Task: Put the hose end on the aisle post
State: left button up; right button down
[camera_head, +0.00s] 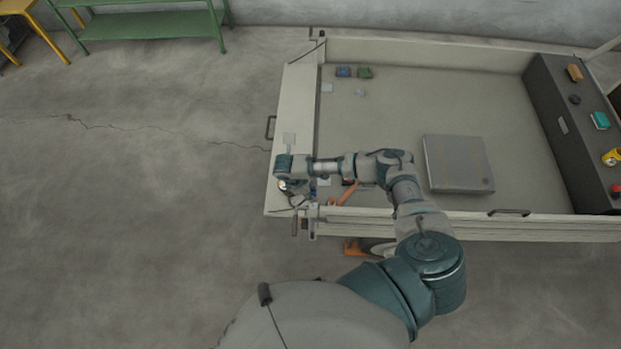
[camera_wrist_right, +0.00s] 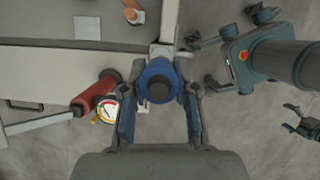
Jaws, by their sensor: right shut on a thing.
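My right gripper (camera_head: 289,190) is over the left front corner of the pale bench (camera_head: 276,198). In the right wrist view, my right gripper (camera_wrist_right: 159,100) is shut on a blue round piece with a dark centre (camera_wrist_right: 158,84), which looks like the hose end. Whether this piece touches anything under it is hidden. I cannot clearly make out the aisle post; a pale upright part (camera_wrist_right: 167,28) shows just beyond the blue piece. My left gripper (camera_wrist_right: 294,118) seems to show at the right edge of the wrist view, fingers apart and empty. It is outside the head view.
A red cylinder (camera_wrist_right: 95,95) with a round gauge (camera_wrist_right: 107,110) is close left of my right gripper. A grey box (camera_head: 458,163) lies in the bench tray. A dark panel (camera_head: 560,125) stands at the right. Floor (camera_head: 130,200) left of the bench is clear.

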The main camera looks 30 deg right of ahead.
jog(key=shift+d+r, duration=0.2)
jog(key=shift+d, duration=0.3)
jog(key=shift+a+r, duration=0.1)
jog(key=shift+a, duration=0.65)
pick_arm(q)
jog(key=shift+s+a+g, duration=0.3)
jog(key=shift+s+a, duration=0.45)
jog(key=shift+a, duration=0.1)
pick_arm(e)
jog(key=shift+a+r, duration=0.1)
jog(key=shift+r, duration=0.05)
